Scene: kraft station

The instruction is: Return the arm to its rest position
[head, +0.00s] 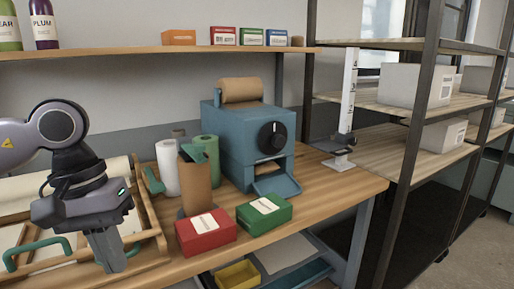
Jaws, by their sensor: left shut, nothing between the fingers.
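My left arm comes in from the left, and its gripper (112,264) points down with its fingers together and nothing between them. The gripper is in front of a wooden tray (150,215) at the left end of the bench and hides part of it. I cannot tell whether the fingertips touch anything. My right gripper is not in view.
A red box (206,233), a green box (264,213) and a brown upright piece (196,188) stand right of the gripper. A blue machine (238,150) with a brown roll stands behind. Bare bench (335,187) lies at the right. A shelf (130,52) runs above.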

